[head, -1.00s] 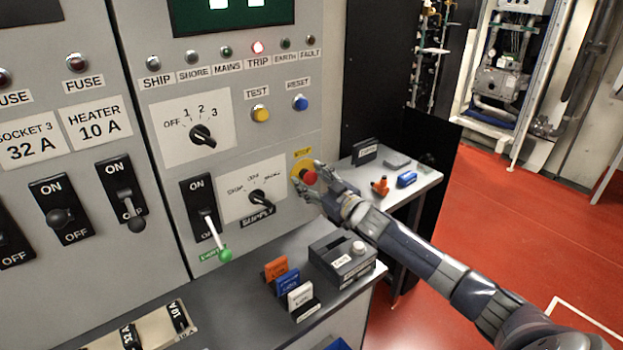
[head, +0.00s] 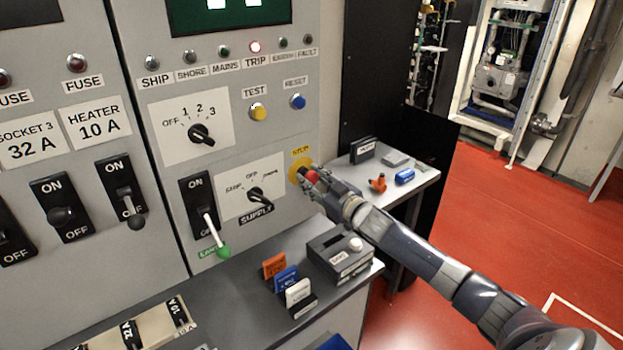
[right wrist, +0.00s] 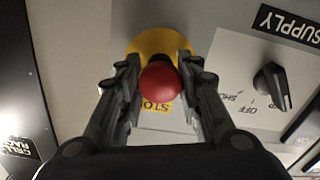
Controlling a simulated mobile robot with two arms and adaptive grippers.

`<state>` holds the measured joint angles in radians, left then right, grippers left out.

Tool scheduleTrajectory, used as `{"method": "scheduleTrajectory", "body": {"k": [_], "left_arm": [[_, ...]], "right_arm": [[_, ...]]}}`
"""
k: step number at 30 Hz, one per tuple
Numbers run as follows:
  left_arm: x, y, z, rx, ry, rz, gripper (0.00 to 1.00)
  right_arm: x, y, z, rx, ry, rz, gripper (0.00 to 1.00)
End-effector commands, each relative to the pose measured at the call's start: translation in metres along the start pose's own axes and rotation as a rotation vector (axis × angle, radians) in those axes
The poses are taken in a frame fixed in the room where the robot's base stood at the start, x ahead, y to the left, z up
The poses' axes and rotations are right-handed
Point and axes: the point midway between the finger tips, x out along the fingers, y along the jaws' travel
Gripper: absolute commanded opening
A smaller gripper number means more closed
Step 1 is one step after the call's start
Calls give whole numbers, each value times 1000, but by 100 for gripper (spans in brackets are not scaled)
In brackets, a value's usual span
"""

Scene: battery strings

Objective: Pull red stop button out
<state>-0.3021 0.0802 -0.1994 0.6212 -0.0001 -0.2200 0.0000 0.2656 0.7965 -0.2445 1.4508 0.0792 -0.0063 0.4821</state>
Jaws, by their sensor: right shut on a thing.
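The red stop button (head: 312,176) sits on a yellow round base (head: 296,172) on the grey panel, under a yellow STOP label (head: 301,152). My right gripper (head: 315,180) is at the button, with its fingers on both sides of the red head. In the right wrist view the red button (right wrist: 160,82) lies between the two fingers of my right gripper (right wrist: 160,85), in front of the yellow base (right wrist: 150,45). The fingers are shut on it. A dark stem shows behind the red head. My left gripper is not in view.
The supply selector (head: 257,195) and a green-tipped lever (head: 222,250) are left of the button. Below, a counter (head: 235,290) holds a grey box (head: 340,262) and several coloured cards. A side shelf (head: 425,178) with small items is behind my right arm.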

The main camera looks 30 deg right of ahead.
Motion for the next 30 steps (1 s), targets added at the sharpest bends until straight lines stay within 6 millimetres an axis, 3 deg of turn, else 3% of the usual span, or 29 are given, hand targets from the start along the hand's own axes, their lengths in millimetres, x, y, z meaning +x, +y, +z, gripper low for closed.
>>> {"method": "scheduleTrajectory", "body": {"k": [1,2,4,17,30], "left_arm": [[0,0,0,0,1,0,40],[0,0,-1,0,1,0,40],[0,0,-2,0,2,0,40],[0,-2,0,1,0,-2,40],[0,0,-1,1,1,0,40]], "right_arm": [[-1,-1,3,0,-4,-2,0],[-1,-1,3,0,-4,-2,39],[0,-1,3,0,-4,-2,54],[-4,-1,2,0,-2,-1,54],[-55,-1,3,-1,-4,-2,54]]}}
